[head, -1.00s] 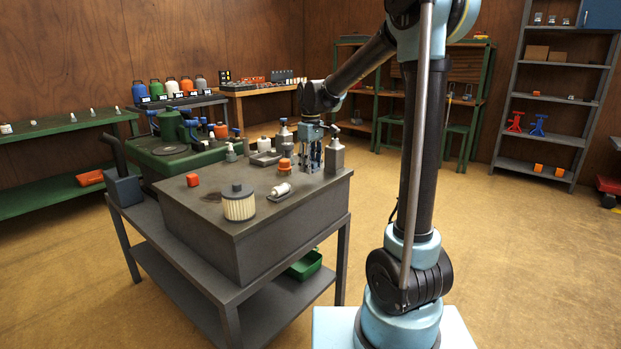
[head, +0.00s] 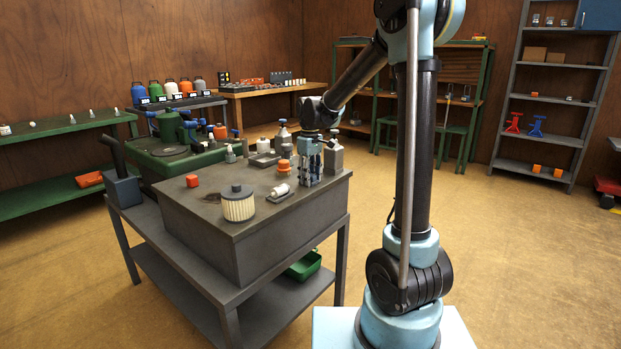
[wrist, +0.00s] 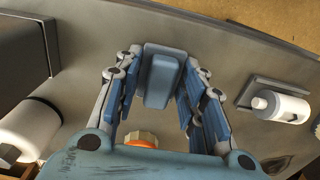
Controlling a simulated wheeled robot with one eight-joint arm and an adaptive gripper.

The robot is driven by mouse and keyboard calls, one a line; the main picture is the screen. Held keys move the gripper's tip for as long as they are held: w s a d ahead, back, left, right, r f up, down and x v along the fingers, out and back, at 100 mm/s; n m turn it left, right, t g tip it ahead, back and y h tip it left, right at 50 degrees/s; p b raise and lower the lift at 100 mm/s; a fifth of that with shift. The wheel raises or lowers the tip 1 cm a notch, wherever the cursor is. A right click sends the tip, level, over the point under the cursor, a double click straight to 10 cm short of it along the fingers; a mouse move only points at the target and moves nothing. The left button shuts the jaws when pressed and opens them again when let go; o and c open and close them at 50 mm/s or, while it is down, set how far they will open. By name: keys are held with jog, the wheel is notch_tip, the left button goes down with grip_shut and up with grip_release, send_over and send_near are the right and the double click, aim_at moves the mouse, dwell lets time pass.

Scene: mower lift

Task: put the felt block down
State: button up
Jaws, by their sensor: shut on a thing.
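My gripper (head: 309,172) points down over the near right part of the grey bench top (head: 210,207). In the wrist view my gripper (wrist: 162,66) has its blue fingers on either side of a blue-grey block (wrist: 160,82), which I take to be the felt block, and is shut on it. In the head view the block cannot be made out among the fingers. The fingertips are close to the bench top; I cannot tell whether the block touches it.
A grey bottle (head: 333,158) stands close on the right.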

jog(key=shift+s+d+f, duration=0.1)
jog(key=shift+s+f, duration=0.2)
jog(key=o, duration=1)
jog(key=shift+s, duration=0.1)
jog(key=shift+c, duration=0.2)
jog(key=shift+o, duration=1.2)
jog(key=shift+f, duration=0.1)
jog(key=shift+w+f, duration=0.4)
jog(key=shift+w, duration=0.2)
jog(key=shift+s+r, duration=0.2)
jog(key=shift+r, duration=0.05)
jog(key=shift+r, duration=0.1)
